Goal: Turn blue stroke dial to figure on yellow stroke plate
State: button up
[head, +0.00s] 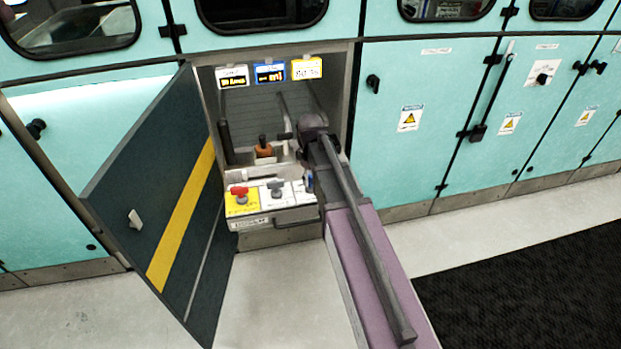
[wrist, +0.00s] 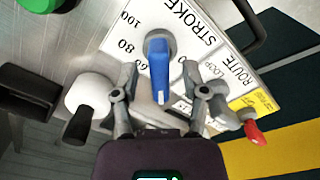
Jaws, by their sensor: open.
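The blue stroke dial (wrist: 158,65) shows in the wrist view on a white plate marked STROKE (wrist: 188,25). Its blue grip points toward the bottom of that picture. In the head view my arm hides most of the dial area. The yellow-framed plate (head: 306,69) hangs at the top right of the open cabinet; its figure is too blurred to read surely.
White-framed (head: 232,78) and blue-framed (head: 269,73) plates hang beside it. A pale knob with a black handle (wrist: 78,122) is left of the gripper. The open cabinet door (head: 165,205) stands left of my arm.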

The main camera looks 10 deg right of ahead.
grip_shut()
jog(key=shift+m, duration=0.3)
jog(key=m, duration=0.7)
jog(key=shift+m, duration=0.4)
jog(key=m, duration=0.9)
dwell(0.4)
